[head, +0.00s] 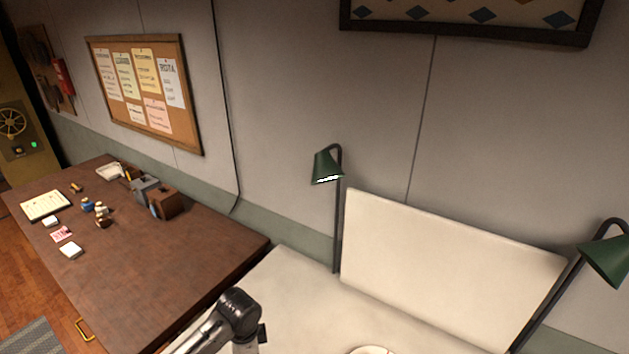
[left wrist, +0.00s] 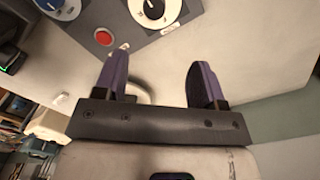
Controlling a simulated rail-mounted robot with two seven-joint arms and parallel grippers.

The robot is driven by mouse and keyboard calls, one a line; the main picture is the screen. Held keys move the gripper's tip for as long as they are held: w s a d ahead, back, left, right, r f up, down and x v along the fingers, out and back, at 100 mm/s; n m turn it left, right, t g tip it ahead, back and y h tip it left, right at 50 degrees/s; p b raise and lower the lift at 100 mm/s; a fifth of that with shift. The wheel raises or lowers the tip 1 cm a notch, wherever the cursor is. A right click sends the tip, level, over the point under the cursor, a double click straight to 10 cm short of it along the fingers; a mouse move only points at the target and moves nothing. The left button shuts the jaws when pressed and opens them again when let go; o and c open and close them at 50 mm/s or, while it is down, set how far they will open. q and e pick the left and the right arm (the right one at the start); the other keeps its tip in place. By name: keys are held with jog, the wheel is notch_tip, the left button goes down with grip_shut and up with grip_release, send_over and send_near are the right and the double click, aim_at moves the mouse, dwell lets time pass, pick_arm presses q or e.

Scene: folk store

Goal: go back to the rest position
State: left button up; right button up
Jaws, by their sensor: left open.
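My left gripper (left wrist: 158,85) shows in the left wrist view with its two purple-lined fingers spread wide apart. Nothing is between them. Behind the fingers is a pale surface (left wrist: 240,50) with a grey panel that carries a red button (left wrist: 104,37), a blue dial (left wrist: 50,3) and a black-and-white dial (left wrist: 152,10). In the head view a grey and black part of my arm shows at the bottom, in front of the white table (head: 300,290). Neither gripper's fingers show in the head view.
A brown desk (head: 150,260) on the left holds a clipboard (head: 46,205), a dark box (head: 168,203) and small items. Green lamps (head: 326,166) (head: 606,258) flank an upright white board (head: 440,255). A round white thing (head: 371,350) is cut off at the bottom edge.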

pick_arm(q)
jog(key=w+d+r+n+t, duration=0.1)
jog(key=d+r+n+t, duration=0.2)
jog(key=r, duration=0.5)
jog(key=w+d+r+n+t, duration=0.1)
jog(key=w+r+n+t, duration=0.1)
jog(key=r+t, duration=0.5)
jog(key=s+r+n+t+h, duration=0.1)
jog(key=s+r+n+h, duration=0.15)
jog(key=s+r, duration=0.3)
jog(key=s+a+f+n+g+y, duration=0.1)
jog(key=s+a+f+n+g, duration=0.15)
jog(key=s+f, duration=0.7)
jog(key=s+a+f+n+g+y, duration=0.15)
jog(key=s+a+f, duration=0.4)
jog(key=s, duration=0.75)
jog(key=s+a+f+n+g, duration=0.1)
jog(key=s+f+n+g, duration=0.15)
jog(key=s+f, duration=0.8)
notch_tip(320, 180, up, 18)
jog(key=m+p, duration=0.1)
jog(key=p, duration=1.7)
jog(key=shift+s+r+g, duration=0.2)
jog(key=shift+s+g, duration=0.05)
jog(key=shift+g, duration=0.1)
